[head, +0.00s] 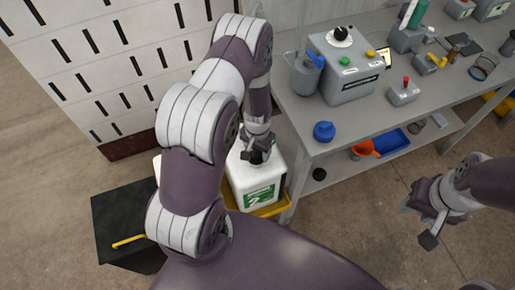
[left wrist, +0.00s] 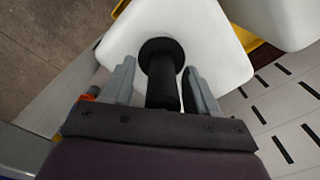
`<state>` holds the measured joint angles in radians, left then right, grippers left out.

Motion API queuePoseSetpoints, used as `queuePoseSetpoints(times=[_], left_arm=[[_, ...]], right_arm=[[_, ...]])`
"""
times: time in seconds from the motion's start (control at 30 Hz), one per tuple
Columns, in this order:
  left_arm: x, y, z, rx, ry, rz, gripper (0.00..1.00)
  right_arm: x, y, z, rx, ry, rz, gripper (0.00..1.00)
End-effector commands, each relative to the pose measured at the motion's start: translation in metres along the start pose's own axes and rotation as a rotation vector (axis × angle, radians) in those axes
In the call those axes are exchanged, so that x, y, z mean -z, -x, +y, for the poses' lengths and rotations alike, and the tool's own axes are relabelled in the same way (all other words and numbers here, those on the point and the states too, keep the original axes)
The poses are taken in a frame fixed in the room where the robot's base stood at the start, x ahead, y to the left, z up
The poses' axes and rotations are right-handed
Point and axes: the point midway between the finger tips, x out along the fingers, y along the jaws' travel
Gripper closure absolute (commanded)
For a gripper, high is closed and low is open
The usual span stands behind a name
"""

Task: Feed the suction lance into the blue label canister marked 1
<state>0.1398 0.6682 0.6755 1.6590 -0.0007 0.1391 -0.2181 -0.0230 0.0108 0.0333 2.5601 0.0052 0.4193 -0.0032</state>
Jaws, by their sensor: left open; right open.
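A white canister (head: 242,180) with a green label (head: 258,197) stands in a yellow tray beside the bench. I see no blue label or number 1. A black cylinder with a round flange (left wrist: 163,85) stands on the white canister top (left wrist: 120,40) in the left wrist view; it may be the lance's head, but I cannot tell. My left gripper (head: 256,154) is over this canister, its open fingers on either side of the black cylinder. My right gripper (head: 420,212) is open and empty, over the floor at the right.
A second white canister (left wrist: 283,18) stands close by, mostly hidden by my left arm in the head view. The grey bench (head: 300,118) holds a pump box (head: 350,82), a blue cap (head: 323,131) and several tools. A black box (head: 125,215) with a yellow handle is at the left.

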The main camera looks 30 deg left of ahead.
Motion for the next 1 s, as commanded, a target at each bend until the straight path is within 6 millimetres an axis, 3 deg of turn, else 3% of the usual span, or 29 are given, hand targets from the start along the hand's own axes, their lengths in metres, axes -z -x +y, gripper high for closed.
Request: queuePoseSetpoints(times=[0.07, 0.23, 0.3, 0.33, 0.4, 0.43, 0.63, 1.0], left_arm=[[0.0, 0.0, 0.0, 0.0, 0.0, 0.0, 0.45], [0.0, 0.0, 0.0, 0.0, 0.0, 0.0, 1.0], [0.0, 0.0, 0.0, 0.0, 0.0, 0.0, 1.0], [0.0, 0.001, 0.0, 0.0, 0.0, 0.0, 0.75], [0.0, 0.001, 0.0, 0.0, 0.0, 0.0, 0.98], [0.0, 0.001, 0.0, 0.0, 0.0, 0.0, 1.0], [0.0, 0.008, 0.0, 0.0, 0.0, 0.001, 1.0], [0.001, 0.049, 0.0, 0.0, 0.0, 0.002, 1.0]], right_arm=[[0.0, 0.0, 0.0, 0.0, 0.0, 0.0, 0.57], [0.0, 0.0, 0.0, 0.0, 0.0, 0.0, 0.57], [0.0, 0.0, 0.0, 0.0, 0.0, 0.0, 0.57], [0.0, 0.0, 0.0, 0.0, 0.0, 0.0, 0.57], [0.0, 0.0, 0.0, 0.0, 0.0, 0.0, 0.57], [0.0, 0.0, 0.0, 0.0, 0.0, 0.0, 0.57], [0.001, 0.007, 0.0, 0.0, 0.0, 0.0, 0.57], [0.005, 0.042, 0.0, 0.0, 0.0, 0.0, 0.57]])
